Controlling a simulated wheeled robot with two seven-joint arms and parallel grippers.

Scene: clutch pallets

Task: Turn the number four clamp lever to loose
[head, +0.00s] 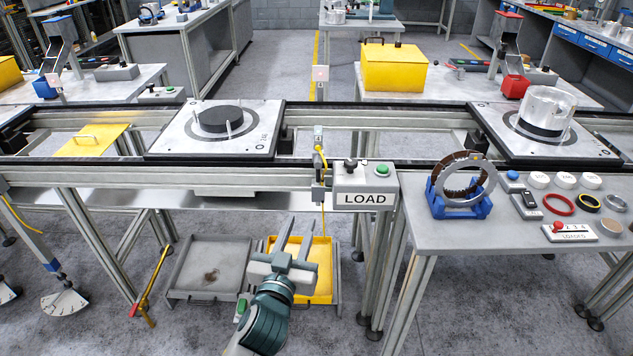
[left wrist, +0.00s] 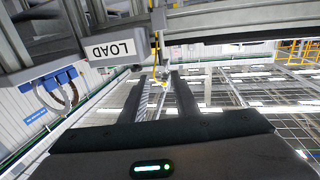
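My left gripper (head: 298,231) is below and slightly left of this bracket, in front of the conveyor, pointing up and away. Its fingers (left wrist: 161,97) are apart with nothing held between them. My right gripper is not in view.
The LOAD box (head: 365,198) with a green button sits right of the bracket. A pallet (head: 170,140) with a black disc is on the conveyor. A grey tray (head: 180,270) and yellow tray (head: 326,270) lie below. A side table (head: 425,238) holds rings and a blue stand.

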